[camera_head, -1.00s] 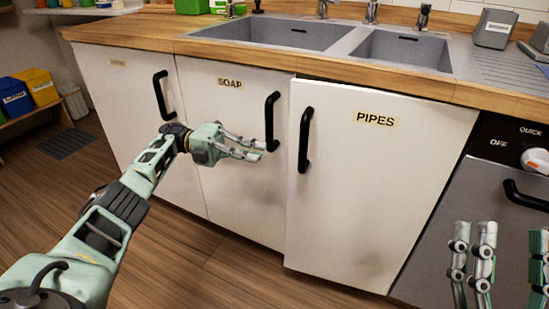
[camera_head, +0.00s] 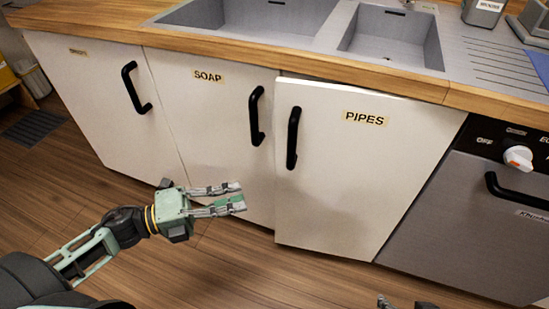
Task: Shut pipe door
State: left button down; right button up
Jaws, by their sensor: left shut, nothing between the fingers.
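The white PIPES door (camera_head: 370,175) stands slightly ajar under the sink. Its left edge sticks out in front of the SOAP door, and a thin dark gap shows under the counter. Its black handle (camera_head: 293,137) is on its left side. My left gripper (camera_head: 241,197) is shut and empty, in front of the SOAP door's lower part and left of the PIPES door's free edge. I cannot tell whether it touches either door. Only the fingertips of my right gripper (camera_head: 405,304) show at the bottom edge, apart from each other.
The SOAP door (camera_head: 210,110) with its black handle (camera_head: 256,115) is to the left of the PIPES door. A grey dishwasher (camera_head: 465,220) with a handle is to the right. The wooden counter (camera_head: 300,60) with the sinks runs above. The floor in front is clear.

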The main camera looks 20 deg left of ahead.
aim_at(281, 156)
pick_arm(q)
jog(key=w+a+r+b+x, duration=0.1)
jog(key=x, duration=1.1)
jog(key=shift+r+n+t+y, duration=0.3)
jog(key=shift+r+n+y, duration=0.1)
pick_arm(e)
jog(key=s, duration=0.1)
jog(key=s+f+g, duration=0.1)
jog(key=s+g, duration=0.1)
jog(key=s, duration=0.1)
jog(key=shift+d+f+h, duration=0.3)
jog(key=shift+d, duration=0.05)
pick_arm(q)
jog(key=shift+w, duration=0.1)
jog(key=w, duration=0.2)
jog(key=w+a, duration=0.2)
jog(key=w, duration=0.1)
jog(key=shift+w, duration=0.35)
pick_arm(e)
jog(key=shift+r, duration=0.2)
jog(key=shift+s, duration=0.1)
